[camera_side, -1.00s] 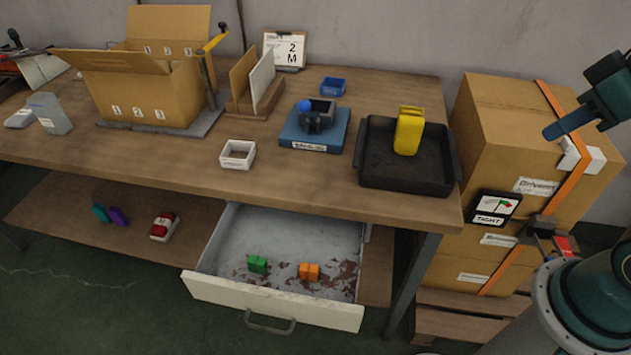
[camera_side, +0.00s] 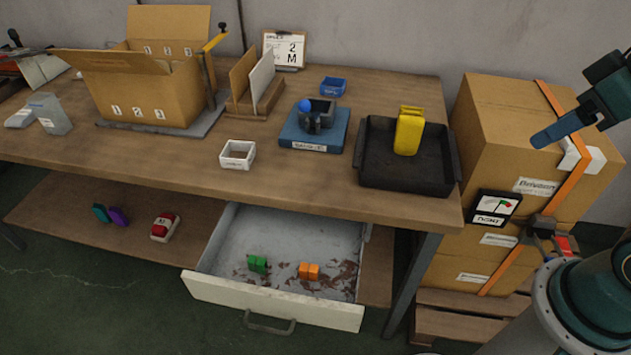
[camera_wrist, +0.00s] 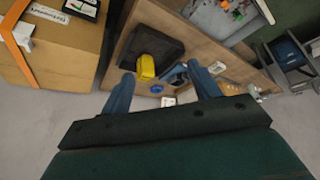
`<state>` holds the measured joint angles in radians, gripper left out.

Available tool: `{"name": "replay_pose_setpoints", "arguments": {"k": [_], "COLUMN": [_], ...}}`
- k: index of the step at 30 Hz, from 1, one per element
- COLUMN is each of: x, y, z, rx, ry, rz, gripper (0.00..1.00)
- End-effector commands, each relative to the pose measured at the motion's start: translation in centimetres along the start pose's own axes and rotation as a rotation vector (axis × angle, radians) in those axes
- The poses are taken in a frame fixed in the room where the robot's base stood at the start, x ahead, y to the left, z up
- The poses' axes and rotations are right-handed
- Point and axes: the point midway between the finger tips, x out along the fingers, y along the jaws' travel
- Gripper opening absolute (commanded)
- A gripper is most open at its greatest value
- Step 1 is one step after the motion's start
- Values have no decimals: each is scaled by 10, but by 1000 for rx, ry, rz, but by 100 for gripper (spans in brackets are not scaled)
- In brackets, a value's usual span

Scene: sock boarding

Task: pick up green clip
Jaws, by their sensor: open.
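The green clip (camera_side: 258,264) lies in the open drawer (camera_side: 225,292) under the bench, left of an orange clip (camera_side: 309,271). The green clip shows only as a tiny spot in the wrist view (camera_wrist: 238,15), near the top edge. My gripper (camera_wrist: 163,91) is open and empty, its two blue fingers spread apart. In the side view my gripper (camera_side: 540,138) is at the far right, in front of the stacked cartons and well away from the drawer.
On the bench are a black tray (camera_side: 372,181) with a yellow object (camera_side: 409,131), a blue scale (camera_side: 301,140), a small white box (camera_side: 238,155) and an open carton (camera_side: 146,98). Stacked cartons (camera_side: 493,110) stand at the right. The bench top (camera_side: 330,192) overhangs the drawer's back.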

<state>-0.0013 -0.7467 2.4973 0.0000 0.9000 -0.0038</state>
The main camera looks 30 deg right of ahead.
Motion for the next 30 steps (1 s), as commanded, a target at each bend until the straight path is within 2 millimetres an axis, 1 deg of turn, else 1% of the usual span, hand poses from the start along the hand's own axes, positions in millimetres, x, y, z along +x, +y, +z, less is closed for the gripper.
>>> {"name": "replay_pose_setpoints", "arguments": {"k": [5,8,16,23,30], "x": [1,2,14,36,68], "y": [-3,-7,-26,-51,-85], "z": [-11,-23,-72,-114,-152], "rx": [-49,-108,-351,-580,-817], "ry": [-13,-26,-76,-116,-152], "rz": [-8,-17,-57,-99,-149], "gripper": [62,62,62,62,62]}}
